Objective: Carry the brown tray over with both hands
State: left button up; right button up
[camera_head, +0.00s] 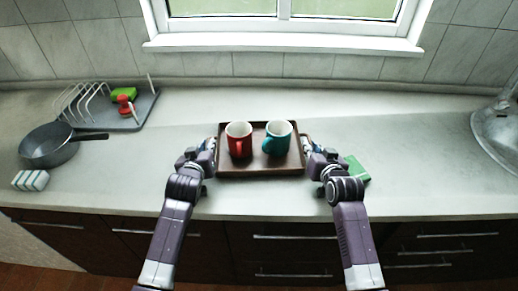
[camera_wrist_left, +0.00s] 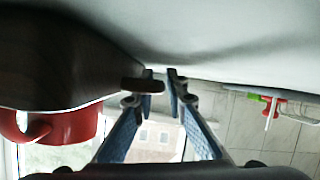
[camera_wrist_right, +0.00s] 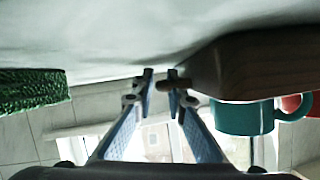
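The brown tray (camera_head: 262,172) is level at the middle of the counter; I cannot tell whether it is raised slightly. A red mug (camera_head: 238,139) stands upright on its left half and a teal mug (camera_head: 277,138) on its right half. My left gripper (camera_wrist_left: 160,82) is at the tray's left end, its fingers closed around the handle there. My right gripper (camera_wrist_right: 161,82) is likewise closed around the right-end handle. In both wrist views the handle fills the narrow gap between the fingertips. In the head view the hands partly hide the handles.
A grey pan (camera_head: 48,146), a striped sponge (camera_head: 31,180) and a drying rack (camera_head: 133,121) are at the left. A green block (camera_head: 356,168) lies just right of my right gripper. The counter between is clear.

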pick_arm(q)
grip_shut()
pick_arm(e)
grip_shut()
